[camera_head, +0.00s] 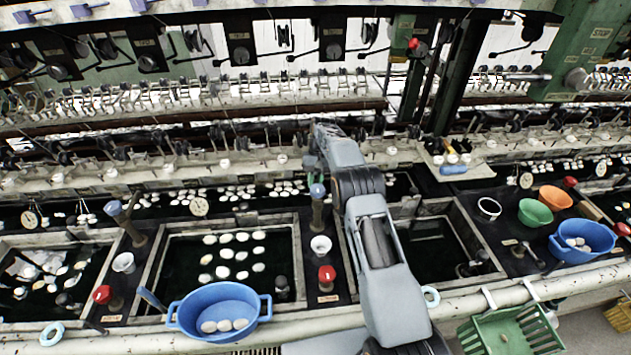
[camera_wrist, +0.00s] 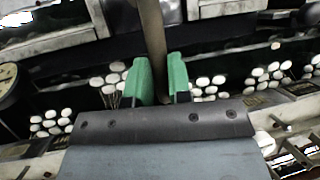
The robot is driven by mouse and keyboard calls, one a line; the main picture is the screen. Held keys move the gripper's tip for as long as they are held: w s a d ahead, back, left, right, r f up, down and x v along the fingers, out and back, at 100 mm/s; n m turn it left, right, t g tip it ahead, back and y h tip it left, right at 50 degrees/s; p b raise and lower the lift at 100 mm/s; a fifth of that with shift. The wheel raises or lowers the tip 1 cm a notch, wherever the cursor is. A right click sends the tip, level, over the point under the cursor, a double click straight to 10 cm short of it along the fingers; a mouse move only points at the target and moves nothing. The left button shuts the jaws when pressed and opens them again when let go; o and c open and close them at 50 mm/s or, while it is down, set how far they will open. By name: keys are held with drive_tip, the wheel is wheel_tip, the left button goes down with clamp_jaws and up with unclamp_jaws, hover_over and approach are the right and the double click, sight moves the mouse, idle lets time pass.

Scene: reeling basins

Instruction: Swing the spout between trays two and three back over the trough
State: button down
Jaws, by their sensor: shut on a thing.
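The spout (camera_head: 317,214) is a brown pipe with a blue part near its top, standing on the ledge between the middle tray (camera_head: 298,262) and the right tray (camera_head: 462,228). My gripper (camera_head: 316,170) is at the spout's upper end, with much of it hidden by my arm. In the wrist view the green fingers of my gripper (camera_wrist: 162,88) are shut around the brown spout pipe (camera_wrist: 152,35). The trough (camera_head: 240,203) is the dark channel with white cocoons behind the trays. The exact end of the spout is hidden.
Another spout (camera_head: 130,225) stands left of the middle tray. A blue basin (camera_head: 218,312) with cocoons sits at the front. Red-topped knobs (camera_head: 326,275) and a white cup (camera_head: 320,246) stand on the ledge. Green and orange bowls (camera_head: 535,212) lie right. Reeling fittings line the back.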

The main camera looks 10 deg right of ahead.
drive_tip(key=c, duration=1.1)
unclamp_jaws()
drive_tip(key=shift+o, duration=0.2)
drive_tip(key=shift+r, duration=0.55)
drive_tip(key=s+r+b, duration=0.6)
drive_tip(key=s+r, duration=0.6)
drive_tip(key=s, duration=0.2)
drive_tip(key=shift+d, duration=0.35)
